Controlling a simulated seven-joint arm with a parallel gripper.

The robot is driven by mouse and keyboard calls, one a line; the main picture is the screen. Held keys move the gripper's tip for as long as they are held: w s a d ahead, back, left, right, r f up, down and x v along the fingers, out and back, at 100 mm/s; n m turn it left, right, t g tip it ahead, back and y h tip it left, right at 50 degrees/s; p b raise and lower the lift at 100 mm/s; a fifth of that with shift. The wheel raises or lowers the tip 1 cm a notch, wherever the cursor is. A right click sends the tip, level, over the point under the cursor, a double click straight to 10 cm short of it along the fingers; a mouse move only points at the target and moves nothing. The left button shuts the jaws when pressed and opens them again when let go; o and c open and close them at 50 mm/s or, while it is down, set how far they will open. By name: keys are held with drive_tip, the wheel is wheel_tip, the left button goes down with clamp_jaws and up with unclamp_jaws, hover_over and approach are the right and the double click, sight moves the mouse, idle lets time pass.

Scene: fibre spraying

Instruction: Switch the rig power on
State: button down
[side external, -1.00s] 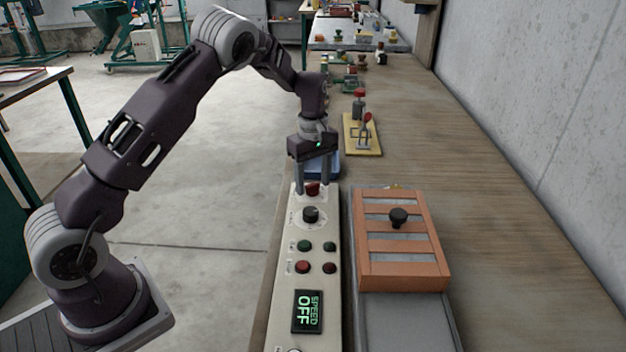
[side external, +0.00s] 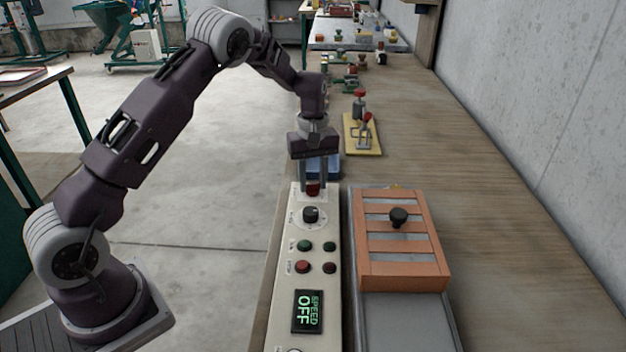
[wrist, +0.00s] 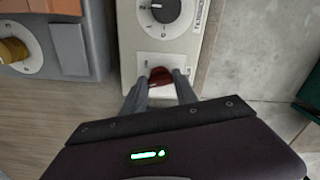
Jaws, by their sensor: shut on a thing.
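The pale control box (side external: 283,262) stands along the left edge of the bench. At its far end is a red knob (side external: 313,188), which also shows in the wrist view (wrist: 160,76). My gripper (side external: 313,190) points down over that end and is shut on the red knob, a finger on each side; in the wrist view the fingertips (wrist: 161,80) partly cover it. A black dial (side external: 311,214) sits just nearer on the box. The display (side external: 307,311) reads "SPEED OFF".
Green buttons (side external: 304,246) and red buttons (side external: 302,267) sit on the box. A toggle clamp on a yellow plate (side external: 362,134) and a blue container (side external: 323,168) stand beyond. The right bench is clear.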

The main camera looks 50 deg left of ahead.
sight(312, 184)
drive_tip(key=m, duration=0.5)
drive_tip(key=shift+m, duration=2.6)
drive_tip(key=c, duration=1)
unclamp_jaws()
drive_tip(key=shift+o, duration=0.2)
wheel_tip(312, 184, up, 7)
drive_tip(key=shift+r, duration=0.1)
